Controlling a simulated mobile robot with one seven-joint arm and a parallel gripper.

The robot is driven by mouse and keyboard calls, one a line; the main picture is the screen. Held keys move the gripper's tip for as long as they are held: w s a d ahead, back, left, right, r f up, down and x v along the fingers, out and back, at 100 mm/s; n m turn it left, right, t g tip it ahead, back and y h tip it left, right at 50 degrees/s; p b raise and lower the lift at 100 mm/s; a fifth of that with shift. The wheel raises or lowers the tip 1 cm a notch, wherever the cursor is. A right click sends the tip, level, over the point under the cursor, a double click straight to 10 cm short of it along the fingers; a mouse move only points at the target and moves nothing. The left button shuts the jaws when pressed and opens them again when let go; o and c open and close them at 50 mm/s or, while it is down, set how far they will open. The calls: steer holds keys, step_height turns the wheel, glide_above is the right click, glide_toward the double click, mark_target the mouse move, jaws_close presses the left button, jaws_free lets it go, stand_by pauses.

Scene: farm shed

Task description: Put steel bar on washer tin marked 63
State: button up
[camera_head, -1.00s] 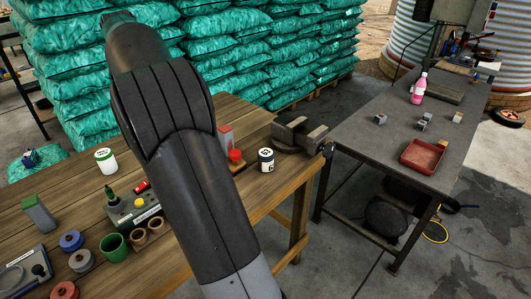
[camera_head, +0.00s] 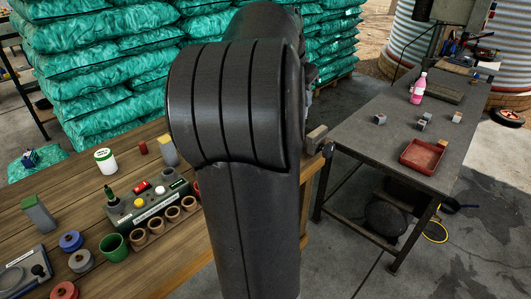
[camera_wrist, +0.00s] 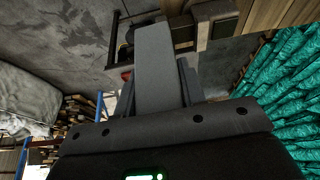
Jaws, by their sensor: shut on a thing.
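In the wrist view, my gripper (camera_wrist: 157,93) is shut on a plain grey steel bar (camera_wrist: 155,58). The bar sticks out straight beyond the fingers, with floor and bench parts behind it. In the head view my arm hides both gripper and bar. I cannot make out a tin marked 63. The small labelled jar near the vise is hidden behind my arm.
A metal table (camera_head: 385,150) with a red tray (camera_head: 423,156) stands right. Stacked green sacks (camera_head: 100,60) are behind.

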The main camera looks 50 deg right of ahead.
mark_target(305, 116)
steer(key=shift+s+d+f+m, duration=0.1)
steer(key=shift+s+d+m, duration=0.2)
steer(key=shift+s, duration=0.55)
step_height(305, 116, down, 4)
steer(key=shift+w, duration=0.15)
steer(key=shift+w+a+f, duration=0.1)
steer(key=shift+f, duration=0.3)
steer(key=shift+w+a+f, duration=0.55)
steer(key=shift+w+f, duration=1.3)
steer(key=shift+w+a+f, duration=0.55)
steer(key=shift+w+f, duration=1.3)
steer(key=shift+f, duration=0.05)
steer(key=shift+w+a+f, duration=0.55)
steer(key=shift+w+f, duration=1.3)
steer(key=shift+f, duration=0.1)
steer(key=o, duration=1.2)
steer(key=shift+c, duration=0.2)
